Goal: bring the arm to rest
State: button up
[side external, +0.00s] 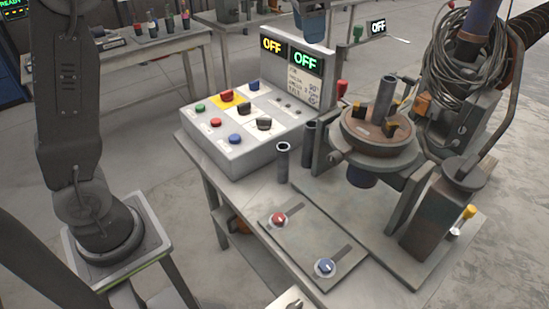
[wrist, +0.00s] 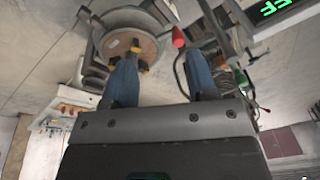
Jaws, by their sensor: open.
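My gripper (wrist: 161,78) shows in the wrist view as two blue fingers spread well apart, with nothing between them. The round table also shows in the wrist view (wrist: 118,42), beyond the left finger. I cannot tell how far the fingertips are from it.
A control box (side external: 232,150) with coloured knobs and two displays reading OFF stands on the workbench. Two short tubes (side external: 283,162) stand beside it. Cable coils hang at the right.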

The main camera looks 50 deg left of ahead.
jog(key=s+f+n+t, duration=0.1)
jog(key=s+f, duration=0.3)
jog(key=s, duration=0.4)
jog(key=s+a+f+n+t, duration=0.1)
jog(key=s+f, duration=0.3)
jog(key=s, duration=0.4)
jog(key=s+f+n+t, duration=0.1)
jog(key=s+f+n, duration=0.2)
jog(key=s, duration=0.6)
jog(key=shift+a+f+n, duration=0.2)
jog(key=shift+f+n, duration=0.1)
jog(key=shift+f, duration=0.1)
